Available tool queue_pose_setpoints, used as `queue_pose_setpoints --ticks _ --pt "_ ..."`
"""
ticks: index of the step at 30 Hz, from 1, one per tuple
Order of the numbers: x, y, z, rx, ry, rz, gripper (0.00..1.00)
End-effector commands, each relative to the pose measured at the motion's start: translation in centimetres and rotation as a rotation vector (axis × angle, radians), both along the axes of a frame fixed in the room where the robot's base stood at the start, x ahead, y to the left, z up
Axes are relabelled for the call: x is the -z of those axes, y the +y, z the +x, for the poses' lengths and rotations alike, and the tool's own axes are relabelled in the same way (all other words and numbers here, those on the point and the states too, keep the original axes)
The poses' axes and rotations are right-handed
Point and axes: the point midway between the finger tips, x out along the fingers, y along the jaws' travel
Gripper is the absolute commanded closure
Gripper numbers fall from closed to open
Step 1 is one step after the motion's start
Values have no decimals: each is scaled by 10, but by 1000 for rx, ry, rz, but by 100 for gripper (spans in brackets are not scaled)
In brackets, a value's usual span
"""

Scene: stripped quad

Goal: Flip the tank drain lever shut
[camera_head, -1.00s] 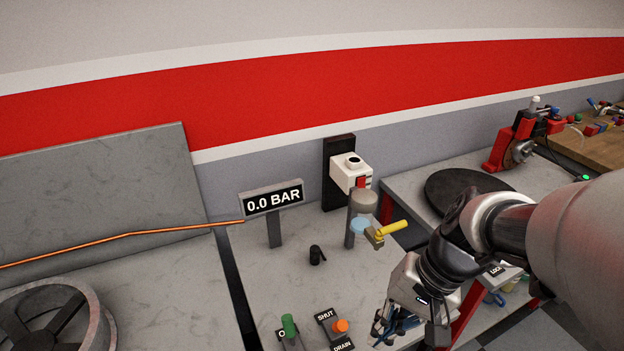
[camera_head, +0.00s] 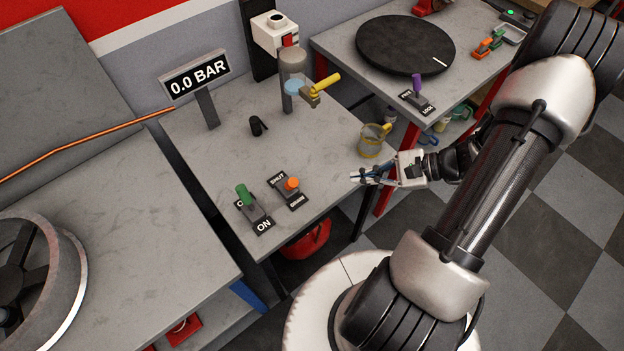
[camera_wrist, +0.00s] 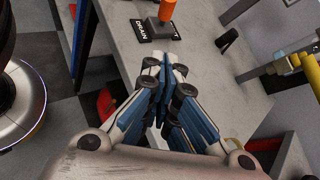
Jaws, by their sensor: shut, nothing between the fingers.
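The drain lever (camera_head: 291,184) has an orange knob on a dark plate. The plate's SHUT label is at the far left end and its DRAIN label at the near right end. The lever stands up from the plate; its exact lean is hard to tell. In the wrist view the orange lever (camera_wrist: 166,10) is at the top, beyond my fingertips, with DRAIN on its left. My gripper (camera_head: 355,177) is shut and empty, over the table's right front edge. It points left toward the lever and is apart from it.
A green-handled ON lever (camera_head: 246,196) stands just left of the drain lever. A yellow-rimmed mug (camera_head: 374,142) is close behind my gripper. Farther back are a yellow-handled tap (camera_head: 322,86), a small black object (camera_head: 258,126) and the 0.0 BAR display (camera_head: 195,75). Bare tabletop lies between.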

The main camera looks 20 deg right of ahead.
Motion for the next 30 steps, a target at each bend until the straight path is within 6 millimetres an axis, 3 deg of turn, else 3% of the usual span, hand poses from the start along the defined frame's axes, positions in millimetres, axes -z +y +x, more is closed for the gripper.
queue_pose_setpoints --ticks 14,30 --pt "5 4 2 4 1 4 100" --pt "52 80 50 0 1 4 100"
